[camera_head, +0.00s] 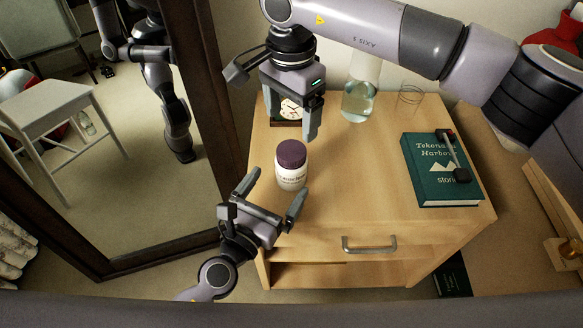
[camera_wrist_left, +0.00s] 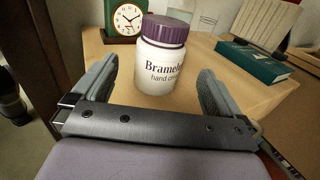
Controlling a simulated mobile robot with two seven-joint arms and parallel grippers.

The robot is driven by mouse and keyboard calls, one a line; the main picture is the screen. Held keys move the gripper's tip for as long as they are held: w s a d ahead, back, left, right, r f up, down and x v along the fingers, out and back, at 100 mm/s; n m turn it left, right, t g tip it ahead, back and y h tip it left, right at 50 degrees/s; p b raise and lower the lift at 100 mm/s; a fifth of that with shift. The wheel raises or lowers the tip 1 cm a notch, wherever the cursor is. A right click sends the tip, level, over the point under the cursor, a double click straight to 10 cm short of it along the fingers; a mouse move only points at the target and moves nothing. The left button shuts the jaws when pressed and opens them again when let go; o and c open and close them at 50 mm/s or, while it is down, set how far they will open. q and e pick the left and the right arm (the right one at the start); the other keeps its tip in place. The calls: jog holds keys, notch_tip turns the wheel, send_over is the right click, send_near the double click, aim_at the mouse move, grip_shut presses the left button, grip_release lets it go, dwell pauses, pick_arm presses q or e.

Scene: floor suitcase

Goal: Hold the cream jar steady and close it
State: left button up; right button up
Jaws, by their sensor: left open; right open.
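The cream jar, a white jar (camera_head: 290,181) with a purple lid (camera_head: 291,154), stands upright on the wooden nightstand (camera_head: 350,200), near its left edge. The lid sits on top of the jar; I cannot tell how tight it is. In the left wrist view the jar (camera_wrist_left: 160,68) is beyond and between my open fingers, with its label facing me. My left gripper (camera_head: 279,186) is open and empty at the near side of the jar. My right gripper (camera_head: 274,100) is open and empty, above and behind the jar.
A clock (camera_wrist_left: 126,18) stands behind the jar, partly hidden by my right gripper in the head view. A glass vase with liquid (camera_head: 358,102) is at the back. A green book (camera_head: 425,165) with a dark object (camera_head: 455,160) lies right. A framed mirror (camera_head: 215,130) stands left.

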aim_at(291, 150)
pick_arm(q)
jog(key=shift+x, duration=3.55)
grip_shut()
pick_arm(e)
jog(key=shift+f, duration=4.05)
